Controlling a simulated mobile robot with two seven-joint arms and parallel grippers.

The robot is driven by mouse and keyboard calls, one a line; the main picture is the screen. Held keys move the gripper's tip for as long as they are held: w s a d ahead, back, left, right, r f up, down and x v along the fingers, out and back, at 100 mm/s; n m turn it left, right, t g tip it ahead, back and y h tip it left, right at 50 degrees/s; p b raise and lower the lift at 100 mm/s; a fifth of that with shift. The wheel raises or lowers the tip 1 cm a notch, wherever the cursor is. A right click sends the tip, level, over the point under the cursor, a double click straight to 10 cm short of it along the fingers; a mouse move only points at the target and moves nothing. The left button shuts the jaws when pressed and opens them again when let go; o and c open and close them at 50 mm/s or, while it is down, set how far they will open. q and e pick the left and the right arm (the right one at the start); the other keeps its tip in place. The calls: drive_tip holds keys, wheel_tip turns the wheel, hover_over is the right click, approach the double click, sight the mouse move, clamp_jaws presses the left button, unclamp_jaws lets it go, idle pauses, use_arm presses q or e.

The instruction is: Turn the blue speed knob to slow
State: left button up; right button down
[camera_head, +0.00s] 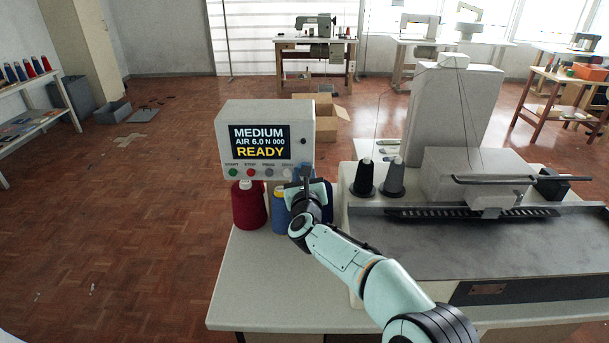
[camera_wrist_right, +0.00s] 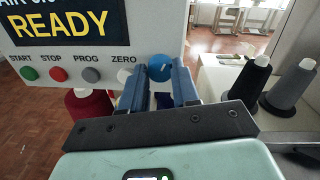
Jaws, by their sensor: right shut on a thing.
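The control box (camera_head: 265,113) stands on the table; its screen (camera_head: 259,141) reads MEDIUM, AIR 6.0 N 000 and READY. The blue speed knob (camera_wrist_right: 160,68) is at the right end of the panel's lower row, with a small pale mark on its face. My right gripper (camera_wrist_right: 160,75) is shut on the knob, one finger on each side. In the head view my right gripper (camera_head: 304,178) is at the panel's lower right corner and hides the knob. My left gripper is in neither view.
Start, stop, prog and zero buttons (camera_wrist_right: 91,75) sit left of the knob. A red thread cone (camera_head: 248,206) and blue cones (camera_head: 281,212) stand close below the panel. Black and grey cones (camera_head: 393,180) and the sewing machine (camera_head: 478,172) are to the right.

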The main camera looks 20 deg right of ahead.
use_arm(q)
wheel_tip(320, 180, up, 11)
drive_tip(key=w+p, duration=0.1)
drive_tip(key=p, duration=1)
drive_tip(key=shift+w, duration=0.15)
use_arm(e)
drive_tip(key=shift+a+f+n+g+h, duration=0.1)
drive_tip(key=shift+n+h, duration=0.2)
drive_tip(key=shift+n, duration=4.25)
drive_tip(key=shift+a+n+g+h, duration=0.1)
drive_tip(key=shift+n+h, duration=0.2)
drive_tip(key=shift+n, duration=4.2)
drive_tip(key=shift+f+n+g+h, duration=0.1)
drive_tip(key=shift+n+h, duration=0.2)
drive_tip(key=shift+n, duration=4.25)
drive_tip(key=c, duration=0.8)
unclamp_jaws()
